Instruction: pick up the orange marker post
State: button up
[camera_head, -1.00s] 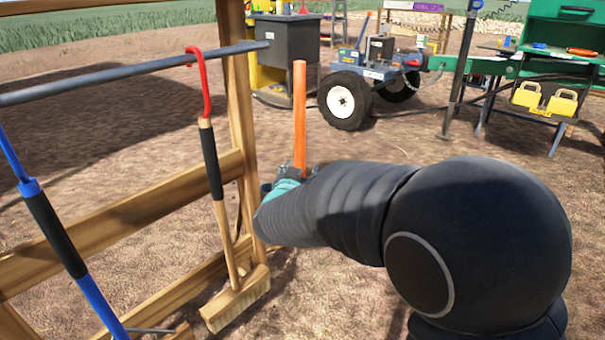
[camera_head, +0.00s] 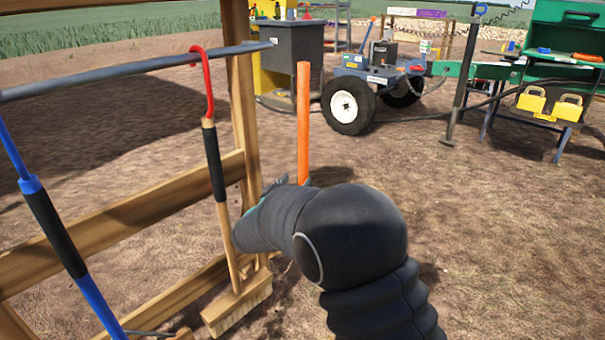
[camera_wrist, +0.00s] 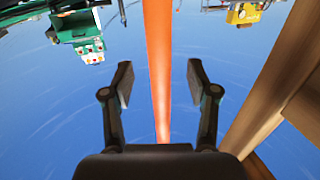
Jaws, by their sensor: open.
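The orange marker post (camera_head: 303,122) stands upright just right of the wooden rack in the head view. Its lower end is hidden behind my arm. In the wrist view the post (camera_wrist: 159,70) runs down the middle between the two open fingers of my gripper (camera_wrist: 159,88). Space shows on both sides of the post, and neither finger appears to touch it. In the head view my gripper (camera_head: 280,184) is mostly hidden by my arm, close to the post's visible lower part.
The wooden rack (camera_head: 243,90) with a metal bar, a broom (camera_head: 220,190) and a blue-handled tool (camera_head: 60,230) stands close on the left. A wooden beam (camera_wrist: 280,90) is near the right finger in the wrist view. A wheeled trailer (camera_head: 350,104) stands behind. Open ground lies right.

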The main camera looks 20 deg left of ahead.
aim_at(301, 175)
jog(key=shift+w+d+r, duration=0.1)
jog(key=shift+w+d, duration=0.05)
jog(key=shift+w, duration=1.25)
jog(key=shift+w+d, duration=0.1)
jog(key=shift+w, duration=1.3)
grip_shut()
